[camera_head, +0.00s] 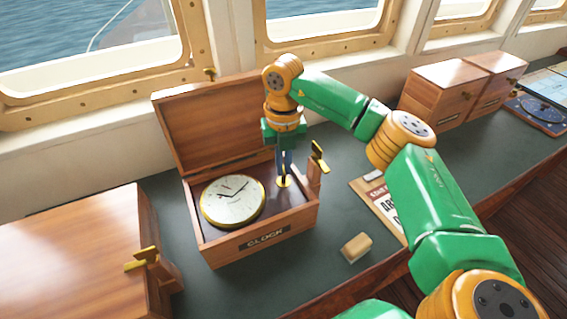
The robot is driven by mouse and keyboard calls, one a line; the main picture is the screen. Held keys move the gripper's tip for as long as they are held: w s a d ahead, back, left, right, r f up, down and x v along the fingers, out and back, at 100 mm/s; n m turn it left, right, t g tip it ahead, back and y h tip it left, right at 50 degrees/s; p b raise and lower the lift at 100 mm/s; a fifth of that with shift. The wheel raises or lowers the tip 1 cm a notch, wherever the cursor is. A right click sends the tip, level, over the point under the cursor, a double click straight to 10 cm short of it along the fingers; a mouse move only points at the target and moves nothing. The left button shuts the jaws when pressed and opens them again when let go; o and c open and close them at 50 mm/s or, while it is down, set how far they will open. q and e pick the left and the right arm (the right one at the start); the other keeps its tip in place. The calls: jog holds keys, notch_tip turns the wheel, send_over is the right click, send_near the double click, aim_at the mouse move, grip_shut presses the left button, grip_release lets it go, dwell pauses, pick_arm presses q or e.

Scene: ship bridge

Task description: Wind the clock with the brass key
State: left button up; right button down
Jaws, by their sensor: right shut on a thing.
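The clock (233,200) has a white round face with a brass rim and lies face up in an open wooden box (262,240) labelled CLOCK. My right gripper (284,170) points down into the box, right of the clock face. It is shut on the brass key (283,180), which is mostly hidden between the fingers. A small round brass piece shows at the fingertips, at the box's inner panel. I cannot tell how far the key is seated. My left gripper is not in view.
The lid (212,125) stands open behind the clock. A brass-topped wooden fitting (318,158) rises at the box's right side. A large wooden box (75,250) is at left. A small wooden block (356,247) and a clipboard (376,200) lie right. More boxes (445,92) stand behind.

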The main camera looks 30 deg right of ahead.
jog(key=n, duration=0.5)
jog(key=shift+r+n, duration=0.1)
jog(key=shift+n, duration=0.2)
jog(key=n, duration=1)
jog(key=shift+n, duration=0.4)
jog(key=n, duration=0.5)
jog(key=shift+n, duration=0.3)
jog(key=c, duration=1)
grip_release()
